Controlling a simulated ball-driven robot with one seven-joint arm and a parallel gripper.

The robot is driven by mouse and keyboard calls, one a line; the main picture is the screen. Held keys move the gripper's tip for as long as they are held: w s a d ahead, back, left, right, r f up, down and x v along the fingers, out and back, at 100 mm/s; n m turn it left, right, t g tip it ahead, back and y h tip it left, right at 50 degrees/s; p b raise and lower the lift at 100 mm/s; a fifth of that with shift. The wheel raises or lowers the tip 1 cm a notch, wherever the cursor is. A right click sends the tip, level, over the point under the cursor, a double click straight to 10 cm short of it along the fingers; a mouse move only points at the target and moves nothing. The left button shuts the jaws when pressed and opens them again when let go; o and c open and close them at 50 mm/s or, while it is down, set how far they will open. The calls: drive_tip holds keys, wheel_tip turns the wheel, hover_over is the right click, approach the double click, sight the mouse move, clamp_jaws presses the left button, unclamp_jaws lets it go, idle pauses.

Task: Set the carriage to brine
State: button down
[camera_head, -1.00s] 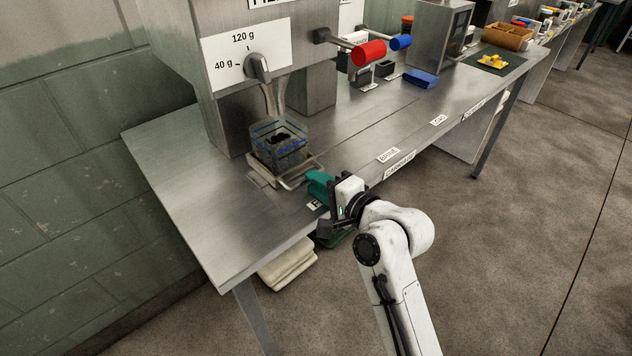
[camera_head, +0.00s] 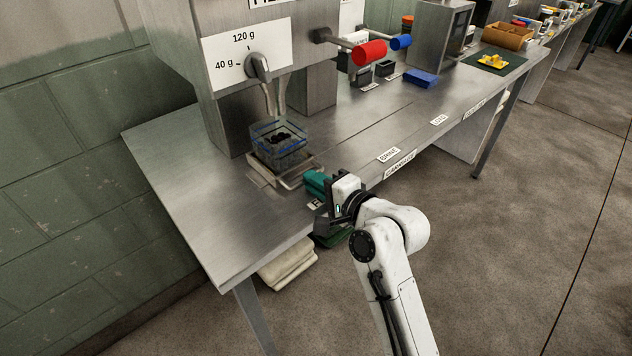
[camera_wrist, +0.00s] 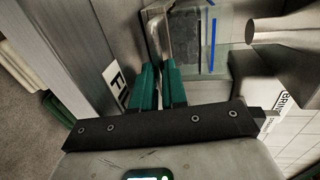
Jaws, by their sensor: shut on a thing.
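The carriage (camera_head: 298,181) is a metal tray with a bar handle on the bench, below the metal spout of the tall machine. A clear jar (camera_head: 279,147) with blue marks and dark pieces inside stands on it. My gripper (camera_head: 317,181) is at the bench's front edge with its teal fingers beside the carriage's front. In the wrist view the fingers (camera_wrist: 159,86) are close together on the metal handle (camera_wrist: 159,38); the exact grip is partly hidden. A BRINE label (camera_head: 388,155) lies further right along the bench edge. A label starting with F (camera_head: 315,203) is beside my gripper.
A dial panel (camera_head: 248,56) reads 40 g and 120 g. Red (camera_head: 369,53) and blue (camera_head: 401,42) handles stick out to the right above the bench. A blue block (camera_head: 420,78) lies further back. The bench front between my gripper and the BRINE label looks clear.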

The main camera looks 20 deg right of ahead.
sight(382, 150)
drive_tip(key=shift+f, duration=0.1)
drive_tip(key=w+d, duration=0.2)
drive_tip(key=d, duration=0.5)
drive_tip(key=w+d+b, duration=0.1)
drive_tip(key=w+d, duration=0.1)
drive_tip(key=d, duration=0.5)
drive_tip(key=w+d, duration=0.2)
drive_tip(key=d, duration=0.5)
drive_tip(key=shift+w+b, duration=0.35)
drive_tip(key=shift+w, duration=0.05)
drive_tip(key=c, duration=1.4)
unclamp_jaws()
drive_tip(key=shift+c, duration=0.2)
drive_tip(key=v, duration=1)
drive_tip(key=shift+s+d, duration=0.15)
drive_tip(key=shift+s, duration=0.25)
